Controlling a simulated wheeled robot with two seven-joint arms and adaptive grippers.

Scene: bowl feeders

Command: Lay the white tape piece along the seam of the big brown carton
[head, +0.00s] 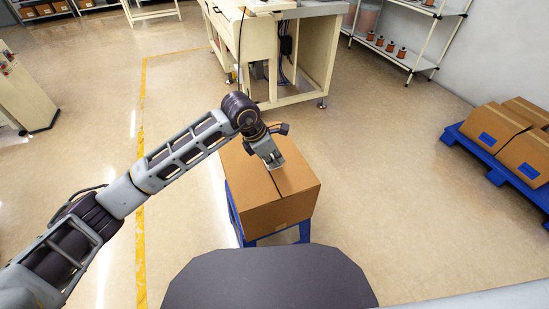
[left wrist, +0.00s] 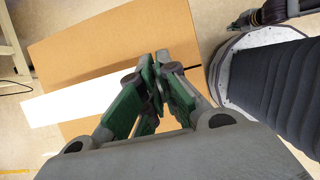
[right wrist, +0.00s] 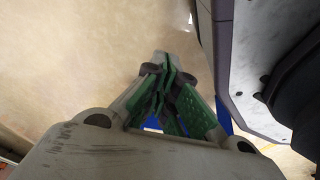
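The big brown carton (head: 268,197) sits on a blue stand in front of me, its dark seam (head: 283,181) running away from me across the top. The carton top also fills much of the left wrist view (left wrist: 100,45). The white tape piece (left wrist: 75,97) stretches from my left fingers past the carton's far edge, roughly in line with the seam. Whether it touches the cardboard I cannot tell. My left gripper (left wrist: 162,82) is shut on its near end, over the carton top (head: 275,162). My right gripper (right wrist: 167,85) is shut and empty over the floor.
The blue stand (head: 236,215) holds the carton close to my base. A cream workbench (head: 300,60) stands behind it. A blue pallet (head: 490,160) with brown cartons is at the right, and a shelf (head: 425,55) at the back right. The floor between is clear.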

